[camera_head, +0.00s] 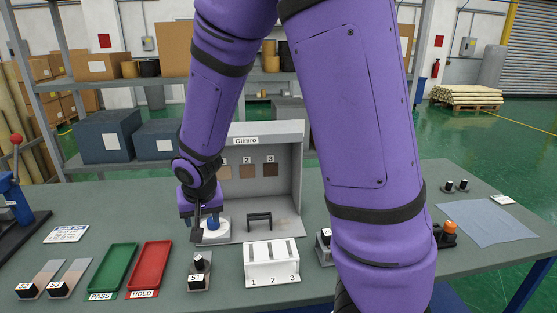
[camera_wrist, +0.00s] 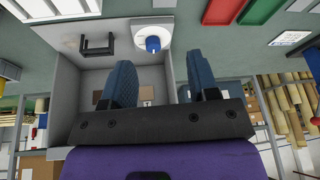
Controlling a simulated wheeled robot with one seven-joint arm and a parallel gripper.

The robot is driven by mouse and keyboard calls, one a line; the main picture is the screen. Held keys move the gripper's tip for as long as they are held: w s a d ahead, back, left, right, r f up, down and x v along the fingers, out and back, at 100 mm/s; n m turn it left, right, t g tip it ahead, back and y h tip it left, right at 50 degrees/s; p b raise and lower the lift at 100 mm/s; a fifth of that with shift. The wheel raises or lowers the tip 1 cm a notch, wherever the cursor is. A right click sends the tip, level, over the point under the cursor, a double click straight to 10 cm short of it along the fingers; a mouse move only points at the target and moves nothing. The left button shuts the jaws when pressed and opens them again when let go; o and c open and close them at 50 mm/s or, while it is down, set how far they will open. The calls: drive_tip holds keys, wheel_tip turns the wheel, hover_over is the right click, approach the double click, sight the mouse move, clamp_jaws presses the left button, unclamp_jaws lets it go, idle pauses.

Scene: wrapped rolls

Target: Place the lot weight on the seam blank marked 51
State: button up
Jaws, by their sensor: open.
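A seam blank whose label looks like 51 (camera_head: 195,283) lies at the front centre of the bench, left of the white numbered block. A small dark, round-topped piece with a pale lower part, seemingly the lot weight (camera_head: 198,262), sits on its rear part. My gripper (camera_head: 203,232) is open, above and behind that blank, beside a blue-topped piece on a white round base. In the wrist view my gripper (camera_wrist: 160,68) has its two blue fingers apart with nothing between them. The blank and the weight cannot be made out there.
The blue piece (camera_head: 213,223) on its white base stands close to my gripper and shows in the wrist view (camera_wrist: 153,43). Two more blanks (camera_head: 40,279) lie left, beside green (camera_head: 113,268) and red (camera_head: 150,267) trays. The white slotted block (camera_head: 271,263) and grey booth (camera_head: 285,150) stand nearby.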

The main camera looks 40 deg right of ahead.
drive_tip(key=s+d+r+n+y, duration=0.1)
drive_tip(key=s+d+r, duration=0.1)
drive_tip(key=s+r, duration=0.4)
drive_tip(key=s+d+r+n, duration=0.1)
drive_tip(key=s+d+r, duration=0.25)
drive_tip(key=r, duration=0.45)
drive_tip(key=s+r+n, duration=0.1)
drive_tip(key=s+r, duration=0.2)
drive_tip(key=s, duration=0.3)
drive_tip(key=s+r+n+t, duration=0.1)
drive_tip(key=s+r, duration=0.3)
drive_tip(key=s, duration=0.3)
drive_tip(key=shift+r, duration=0.2)
